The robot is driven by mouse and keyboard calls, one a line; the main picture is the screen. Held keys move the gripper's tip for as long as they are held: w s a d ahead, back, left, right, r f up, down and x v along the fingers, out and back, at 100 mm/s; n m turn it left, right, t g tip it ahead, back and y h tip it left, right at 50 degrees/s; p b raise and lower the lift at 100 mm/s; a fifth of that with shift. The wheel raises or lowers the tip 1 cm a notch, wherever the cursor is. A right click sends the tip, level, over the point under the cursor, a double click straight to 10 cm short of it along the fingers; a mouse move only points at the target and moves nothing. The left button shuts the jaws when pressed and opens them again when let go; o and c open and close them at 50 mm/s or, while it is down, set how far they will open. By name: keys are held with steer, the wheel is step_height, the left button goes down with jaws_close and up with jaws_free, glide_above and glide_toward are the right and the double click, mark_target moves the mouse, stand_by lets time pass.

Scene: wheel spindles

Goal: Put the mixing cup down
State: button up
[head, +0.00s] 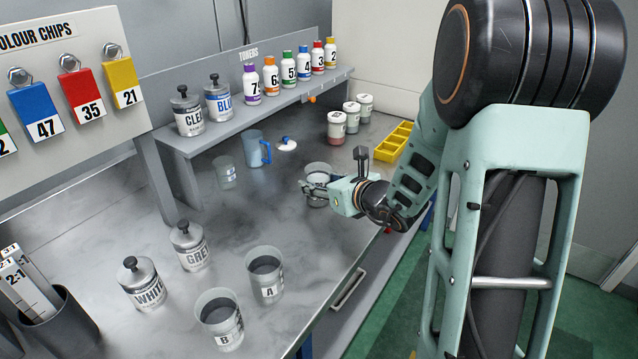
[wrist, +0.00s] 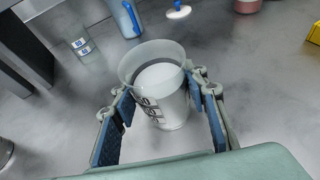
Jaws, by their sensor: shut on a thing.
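The mixing cup (wrist: 158,92) is a translucent grey cup with dark printing and pale contents, seen close in the wrist view. My gripper (wrist: 160,112) has its two blue-padded fingers on either side of it and is shut on it. In the head view the same cup (head: 317,178) is upright at my gripper (head: 322,190), over the right part of the metal bench (head: 240,215). I cannot tell whether its base touches the bench. The near part of the cup is partly hidden by my gripper in the head view.
Cups A (head: 265,275) and B (head: 219,318) stand at the front. A clear cup (head: 225,172), a blue jug (head: 256,148) and a white lid-like piece (head: 287,144) lie behind left. Several jars (head: 338,127) and a yellow tray (head: 394,142) are behind right. The bench middle is clear.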

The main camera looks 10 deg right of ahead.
steer(key=o, duration=1.3)
steer(key=shift+r, duration=0.1)
steer(key=shift+s+d+r, duration=0.1)
steer(key=shift+s+d, duration=0.1)
steer(key=p+v, duration=0.1)
steer(key=v, duration=1)
steer(key=shift+s+p, duration=0.25)
steer(key=shift+p, duration=0.05)
steer(key=shift+r, duration=0.2)
